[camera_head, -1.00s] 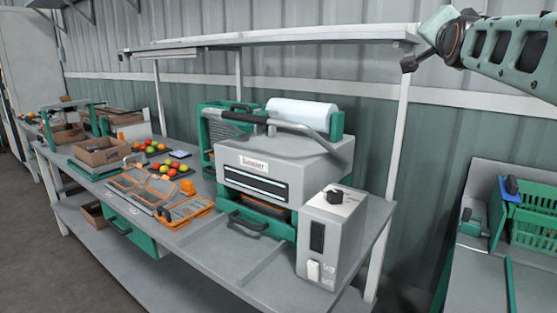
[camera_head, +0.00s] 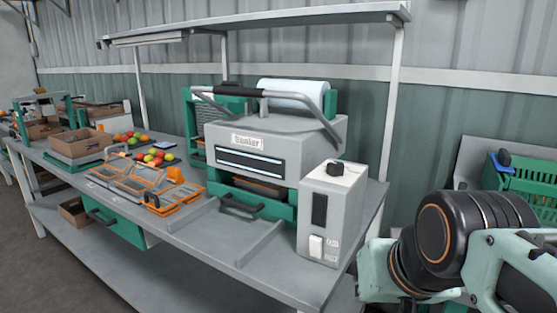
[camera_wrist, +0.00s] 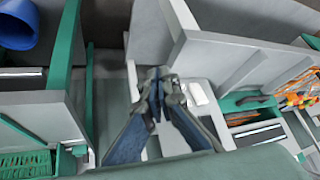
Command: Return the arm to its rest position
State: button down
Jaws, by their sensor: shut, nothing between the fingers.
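My arm shows at the lower right of the head view, bent, in front of the right end of the bench. My gripper (camera_wrist: 158,78) shows in the wrist view with its fingertips together and nothing between them. It points down past the bench end, apart from the things there. In the head view the gripper itself is not clearly visible.
A grey sealer (camera_head: 270,165) with a control box (camera_head: 330,212) stands on the bench (camera_head: 225,245). Orange-framed trays (camera_head: 180,197), tomatoes and a cardboard box (camera_head: 80,143) lie to its left. A green crate (camera_head: 530,187) is at the right.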

jog(key=s+f+g, duration=0.1)
jog(key=s+f, duration=0.4)
jog(key=f, duration=0.1)
notch_tip(320, 180, up, 34)
jog(key=p, duration=3.2)
jog(key=shift+w+a+f+n, duration=0.25)
jog(key=shift+w+a+n, duration=0.1)
jog(key=shift+n, duration=0.05)
jog(key=shift+d, duration=0.1)
